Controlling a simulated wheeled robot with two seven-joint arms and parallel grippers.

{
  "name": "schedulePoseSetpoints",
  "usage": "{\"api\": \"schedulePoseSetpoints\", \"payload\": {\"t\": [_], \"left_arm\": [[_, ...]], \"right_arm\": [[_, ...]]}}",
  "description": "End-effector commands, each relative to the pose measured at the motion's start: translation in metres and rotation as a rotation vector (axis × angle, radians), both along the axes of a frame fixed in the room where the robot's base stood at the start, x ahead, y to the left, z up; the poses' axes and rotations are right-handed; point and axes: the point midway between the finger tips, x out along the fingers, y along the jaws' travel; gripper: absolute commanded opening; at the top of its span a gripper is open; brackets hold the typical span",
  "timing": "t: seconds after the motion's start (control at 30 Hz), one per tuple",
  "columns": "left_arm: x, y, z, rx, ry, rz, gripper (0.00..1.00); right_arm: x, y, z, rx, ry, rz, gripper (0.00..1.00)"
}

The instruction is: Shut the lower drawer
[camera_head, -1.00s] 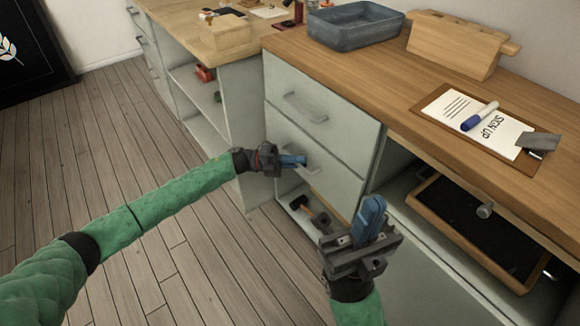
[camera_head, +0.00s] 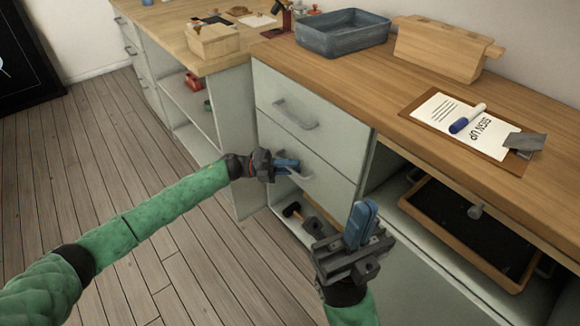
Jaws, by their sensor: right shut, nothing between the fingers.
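The lower drawer (camera_head: 331,187) is the second pale grey-green front in the cabinet, under the upper drawer (camera_head: 315,104). Its front looks about flush with the upper one. Its bar handle (camera_head: 303,174) is partly hidden by my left gripper (camera_head: 298,165). The blue fingers of that gripper are at the handle; whether they touch it or are parted is too small to tell. My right gripper (camera_head: 362,212) is shut and empty, fingers pointing up, in front of the cabinet's lower right part, apart from the drawer.
Below the lower drawer, a hammer (camera_head: 293,211) lies in an open space. To the right, a wooden tray (camera_head: 420,216) with a dark inside sits in an open bay. The wooden counter (camera_head: 385,88) above holds a grey bin (camera_head: 343,42) and a clipboard (camera_head: 420,99). Floor at left is clear.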

Motion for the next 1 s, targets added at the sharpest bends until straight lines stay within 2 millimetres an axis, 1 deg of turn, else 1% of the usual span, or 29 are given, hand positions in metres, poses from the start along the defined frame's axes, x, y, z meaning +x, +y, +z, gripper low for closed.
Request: {"api": "schedulePoseSetpoints", "payload": {"t": [0.03, 0.13, 0.4, 0.53, 0.7, 1.0], "left_arm": [[0.0, 0.002, -0.004, 0.003, 0.003, 0.001, 0.33], [0.002, 0.012, -0.005, 0.003, 0.003, 0.002, 0.33], [0.008, 0.053, -0.008, 0.002, 0.001, 0.002, 0.33], [0.011, 0.068, -0.009, 0.001, 0.0, 0.002, 0.33], [0.012, 0.076, -0.01, 0.0, -0.001, 0.001, 0.33], [0.013, 0.077, -0.01, 0.0, -0.001, 0.001, 0.33]], "right_arm": [[0.0, 0.0, 0.0, 0.0, 0.0, 0.0, 0.0], [0.0, 0.0, 0.001, -0.001, 0.0, -0.001, 0.0], [-0.001, -0.001, 0.003, -0.005, -0.001, -0.008, 0.0], [-0.001, -0.002, 0.003, -0.006, 0.0, -0.012, 0.0], [0.0, -0.002, 0.003, -0.007, -0.001, -0.014, 0.0], [0.0, -0.002, 0.002, -0.008, 0.001, -0.014, 0.0]]}}
